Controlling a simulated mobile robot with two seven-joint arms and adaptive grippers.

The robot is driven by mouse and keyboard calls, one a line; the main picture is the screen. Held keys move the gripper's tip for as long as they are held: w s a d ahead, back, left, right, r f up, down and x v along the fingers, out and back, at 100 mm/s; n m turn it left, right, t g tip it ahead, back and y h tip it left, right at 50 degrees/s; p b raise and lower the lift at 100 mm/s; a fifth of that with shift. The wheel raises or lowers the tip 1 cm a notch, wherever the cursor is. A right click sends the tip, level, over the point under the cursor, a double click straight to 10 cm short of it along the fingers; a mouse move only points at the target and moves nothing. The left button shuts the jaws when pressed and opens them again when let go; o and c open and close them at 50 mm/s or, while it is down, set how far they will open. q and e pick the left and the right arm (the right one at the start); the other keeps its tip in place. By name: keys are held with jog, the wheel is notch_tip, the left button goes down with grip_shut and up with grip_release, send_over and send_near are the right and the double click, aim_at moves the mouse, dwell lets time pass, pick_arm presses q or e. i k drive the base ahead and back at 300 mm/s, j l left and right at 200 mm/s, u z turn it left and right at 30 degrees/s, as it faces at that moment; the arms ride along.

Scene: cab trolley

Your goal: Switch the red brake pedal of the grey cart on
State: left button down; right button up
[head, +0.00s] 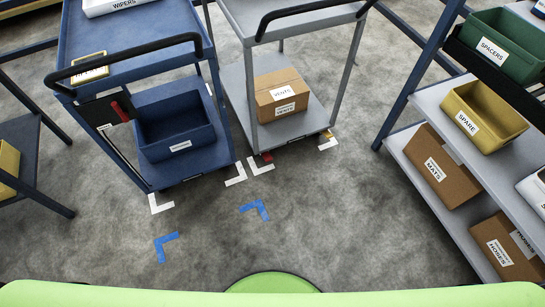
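The grey cart (303,123) stands at the top middle, its upper shelf cut off by the picture's top edge. A small red brake pedal (267,156) shows at the foot of its near left corner, close to the floor. It is too small to tell whether it is up or pressed down. A small yellow pedal-like part (327,134) shows at the near right corner. A cardboard box marked VENTS (276,107) sits on the cart's lower shelf. Neither of my grippers is in view.
A blue cart (205,161) with a blue bin (185,128) and red lever (121,111) stands close left of the grey cart. A rack (405,146) with bins and boxes stands right. White and blue corner marks lie on the floor. Floor before the grey cart is clear.

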aim_at(267, 156)
jog(key=i+l, duration=0.2)
jog(key=l, duration=0.15)
jog(key=i+l+u, duration=0.1)
jog(key=l, duration=0.3)
jog(key=i+l, duration=0.25)
jog(key=i+l+u, duration=0.15)
jog(key=l, duration=0.35)
jog(key=i+l, duration=0.15)
jog(key=l, duration=0.25)
jog(key=i+l+u, duration=0.1)
jog(key=l, duration=0.3)
jog(key=i, duration=0.05)
